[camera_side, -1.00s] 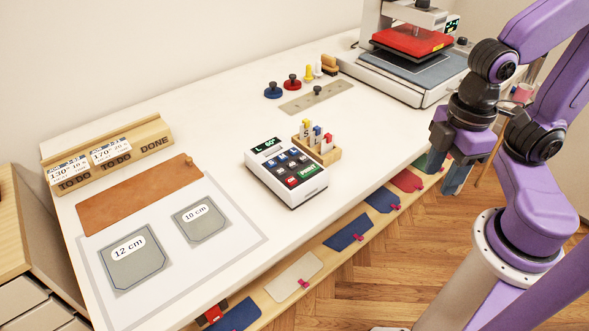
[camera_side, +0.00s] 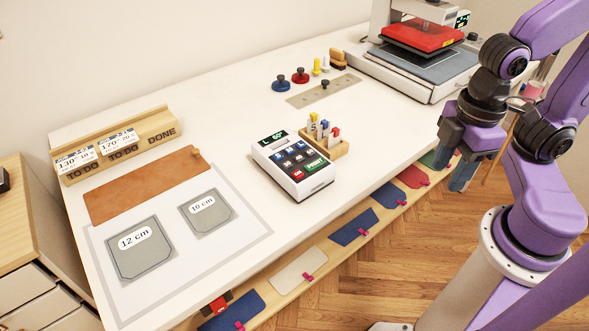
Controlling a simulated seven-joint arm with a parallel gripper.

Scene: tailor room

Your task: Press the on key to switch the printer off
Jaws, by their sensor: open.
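The printer (camera_side: 277,149) is a white keypad box with a dark display reading "L 60°". It stands near the middle of the table's front edge. It has several dark and blue keys, a red key (camera_side: 298,175) and a green PRINT key (camera_side: 315,164). I cannot read which key is marked on. My gripper (camera_side: 454,167) is open and empty, pointing down beyond the table's front edge, well to the right of the printer and apart from it.
A wooden block with colored sticks (camera_side: 335,148) stands right behind the printer. The heat press (camera_side: 418,70) stands at the back right. A ruler plate (camera_side: 323,90), card rack (camera_side: 118,155) and templates (camera_side: 141,250) lie on the table (camera_side: 225,112). Colored pieces hang along the front rail.

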